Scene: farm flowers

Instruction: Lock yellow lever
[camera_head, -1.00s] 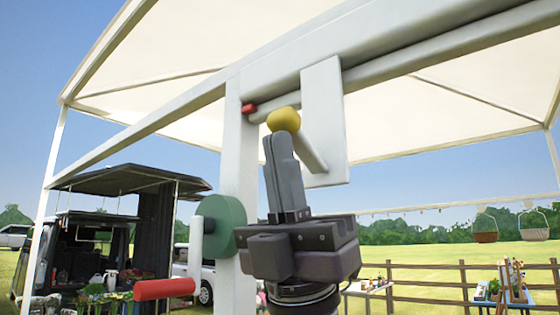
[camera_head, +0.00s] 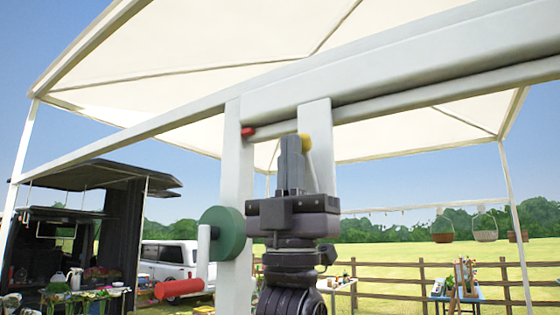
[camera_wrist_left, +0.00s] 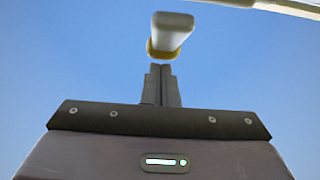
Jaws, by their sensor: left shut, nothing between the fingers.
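The yellow lever knob (camera_head: 306,141) is on the canopy frame, in front of a white upright plate (camera_head: 320,165). In the left wrist view the lever (camera_wrist_left: 171,34) is a white bar with a yellow end, just beyond my fingertips. My left gripper (camera_head: 291,138) points up, shut and empty, with its tips just left of the knob and partly in front of it. In the left wrist view the shut fingers (camera_wrist_left: 161,68) point at the lever's yellow end; whether they touch it I cannot tell. My right gripper is not in view.
A green wheel (camera_head: 224,232) with a white crank and red handle (camera_head: 178,289) is on the white post (camera_head: 236,180) left of my arm. A small red piece (camera_head: 248,132) sits higher on that post.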

